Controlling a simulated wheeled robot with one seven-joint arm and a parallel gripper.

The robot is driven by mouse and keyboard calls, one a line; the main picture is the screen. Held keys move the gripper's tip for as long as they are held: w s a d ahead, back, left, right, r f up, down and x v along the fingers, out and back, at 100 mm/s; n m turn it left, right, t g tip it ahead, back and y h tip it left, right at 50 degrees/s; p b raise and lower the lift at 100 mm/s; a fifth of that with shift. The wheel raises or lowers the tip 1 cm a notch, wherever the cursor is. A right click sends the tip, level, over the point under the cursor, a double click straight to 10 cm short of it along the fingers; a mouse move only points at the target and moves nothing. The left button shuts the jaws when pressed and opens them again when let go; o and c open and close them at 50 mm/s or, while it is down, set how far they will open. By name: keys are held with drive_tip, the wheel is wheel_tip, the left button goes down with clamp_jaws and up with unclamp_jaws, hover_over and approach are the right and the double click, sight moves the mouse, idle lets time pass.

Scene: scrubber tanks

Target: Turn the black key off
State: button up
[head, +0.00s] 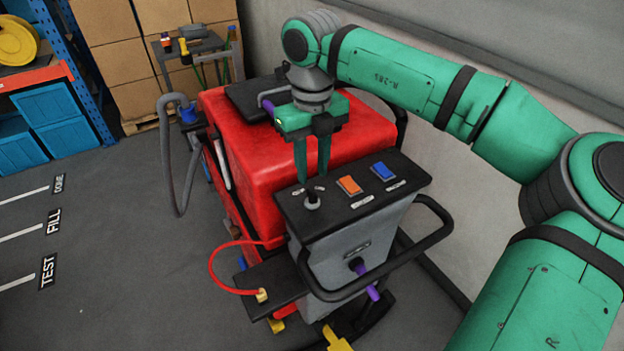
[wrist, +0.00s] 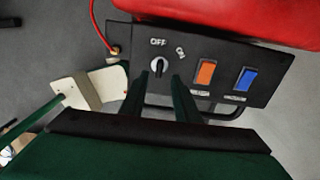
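The black key (head: 312,200) stands in a pale round switch at the left of the dark control panel (head: 395,166) on the red scrubber. In the wrist view the key (wrist: 159,67) has its bar roughly upright in the picture, nearly in line with the OFF label (wrist: 158,42); the ON label (wrist: 181,53) is up and to the right. My gripper (head: 312,179) points down above the key. Its two green fingers are apart, one on each side of the key in the wrist view, with nothing between them. I see no contact with the key.
An orange switch (head: 349,185) and a blue switch (head: 383,171) sit on the panel right of the key. A black handle bar (head: 440,235) loops around the panel. The red tank (head: 265,150) rises behind. Open floor (head: 130,260) lies to the left.

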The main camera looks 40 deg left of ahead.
sight(311, 190)
drive_tip(key=shift+r, duration=2.7)
drive_tip(key=shift+s, duration=0.1)
